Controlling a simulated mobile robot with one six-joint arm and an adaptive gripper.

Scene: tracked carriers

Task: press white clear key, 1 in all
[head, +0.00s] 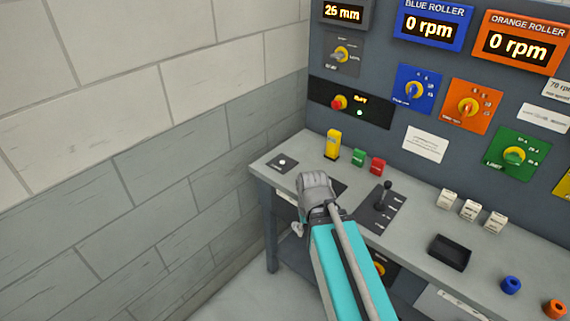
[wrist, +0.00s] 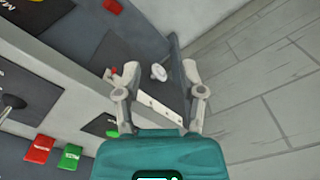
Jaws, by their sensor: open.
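A small round white key (head: 282,162) sits on a dark plate at the left end of the grey bench in the head view; its label is too small to read. My gripper (wrist: 160,72) is open, with its two fingers apart in the wrist view. A white round knob shows between and beyond the fingers, below the bench's front edge. In the head view the grey end of my arm is over the front of the bench, right of and nearer than the white key. My fingertips are hard to make out there. The white key cannot be made out in the wrist view.
Several white blocks and a black tray (head: 450,252) lie farther right. A brick wall (head: 180,170) is at left.

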